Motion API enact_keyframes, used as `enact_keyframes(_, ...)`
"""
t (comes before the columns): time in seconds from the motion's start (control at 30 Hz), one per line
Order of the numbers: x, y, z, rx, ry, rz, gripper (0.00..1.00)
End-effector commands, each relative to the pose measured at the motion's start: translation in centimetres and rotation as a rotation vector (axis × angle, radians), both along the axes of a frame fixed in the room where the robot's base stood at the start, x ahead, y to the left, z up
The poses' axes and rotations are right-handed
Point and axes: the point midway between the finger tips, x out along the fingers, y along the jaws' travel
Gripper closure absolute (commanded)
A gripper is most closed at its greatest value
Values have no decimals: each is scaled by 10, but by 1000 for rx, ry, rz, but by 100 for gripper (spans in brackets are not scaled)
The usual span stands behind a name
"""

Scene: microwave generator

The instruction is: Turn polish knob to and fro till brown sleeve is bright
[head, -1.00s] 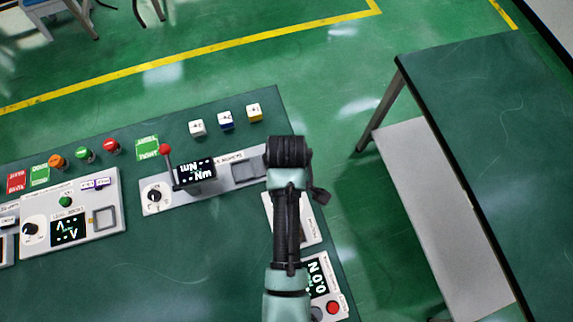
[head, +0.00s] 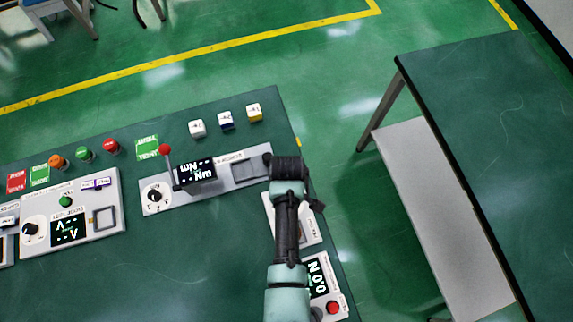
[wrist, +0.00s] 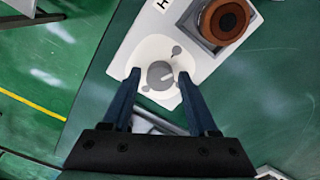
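The grey polish knob (wrist: 161,74) sits on a round white plate on a white panel (wrist: 125,48) in the wrist view. The brown sleeve (wrist: 228,18) sits in a grey square holder above right of the knob; its outer ring is brown, with a darker reddish-brown middle. My gripper (wrist: 159,79) is open, with one blue finger on each side of the knob and a small gap to it on both sides. How far down the fingers reach is hard to tell.
Other panels stand on the green table (head: 180,260): one with a red-tipped lever (head: 166,149), one with a VAV display (head: 70,230). Three small cubes (head: 226,120) and several coloured buttons line the far side. A second table (head: 480,110) stands right.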

Motion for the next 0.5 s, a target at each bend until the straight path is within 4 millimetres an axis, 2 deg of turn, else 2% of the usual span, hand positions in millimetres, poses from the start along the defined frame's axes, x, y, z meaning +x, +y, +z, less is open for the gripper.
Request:
enact_keyframes(0.03,0,0,0,0,0,0,52)
enact_keyframes(0.3,0,0,0,0,0,0,100)
enact_keyframes(0.5,0,0,0,0,0,-3,100)
